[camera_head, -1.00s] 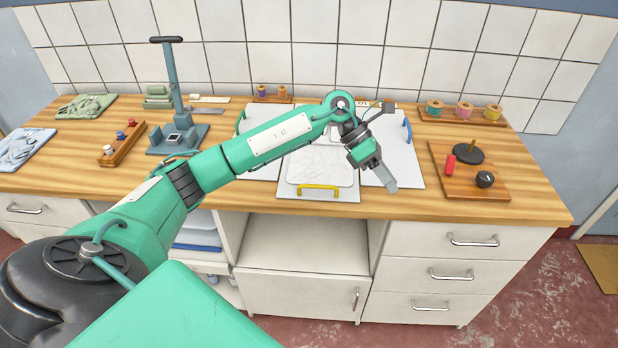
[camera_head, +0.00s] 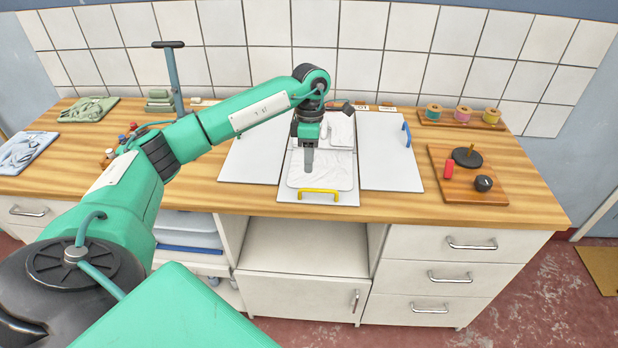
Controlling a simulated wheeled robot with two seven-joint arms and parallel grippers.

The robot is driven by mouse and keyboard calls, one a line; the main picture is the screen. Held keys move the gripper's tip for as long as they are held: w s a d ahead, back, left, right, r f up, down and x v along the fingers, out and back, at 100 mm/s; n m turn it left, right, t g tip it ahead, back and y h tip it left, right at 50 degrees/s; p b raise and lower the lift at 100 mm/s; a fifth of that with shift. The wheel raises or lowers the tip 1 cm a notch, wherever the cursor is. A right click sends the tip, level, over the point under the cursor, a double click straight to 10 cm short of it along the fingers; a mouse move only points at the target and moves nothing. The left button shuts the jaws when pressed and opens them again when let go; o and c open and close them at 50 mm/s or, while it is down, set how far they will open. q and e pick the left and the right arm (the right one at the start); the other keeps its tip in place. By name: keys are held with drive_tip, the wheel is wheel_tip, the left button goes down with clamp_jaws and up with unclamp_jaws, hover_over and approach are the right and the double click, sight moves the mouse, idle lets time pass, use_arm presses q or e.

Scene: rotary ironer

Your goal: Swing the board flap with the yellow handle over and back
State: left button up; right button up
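The board flap with the yellow handle (camera_head: 320,204) lies flat at the front of the folding board, its handle (camera_head: 318,191) near the counter's front edge. A white folded cloth (camera_head: 335,177) lies on it. A left flap (camera_head: 240,163) and a right flap with a blue handle (camera_head: 396,160) lie flat on either side. My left gripper (camera_head: 308,170) points down over the middle of the board, behind the yellow handle. Its fingers overlap in this view, so their opening is unclear. I cannot tell whether it touches the cloth. My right gripper is out of view.
A wooden board (camera_head: 460,189) with a red piece and black knobs lies at right. Thread spools (camera_head: 463,115) stand on a tray at the back right. A blue press (camera_head: 172,75) at the left is partly hidden by my arm. Folded cloths lie far left.

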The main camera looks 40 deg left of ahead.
use_arm(q)
drive_tip(key=p, duration=0.1)
hover_over(309, 197)
wheel_tip(309, 197, down, 7)
drive_tip(key=shift+s, duration=0.1)
clamp_jaws()
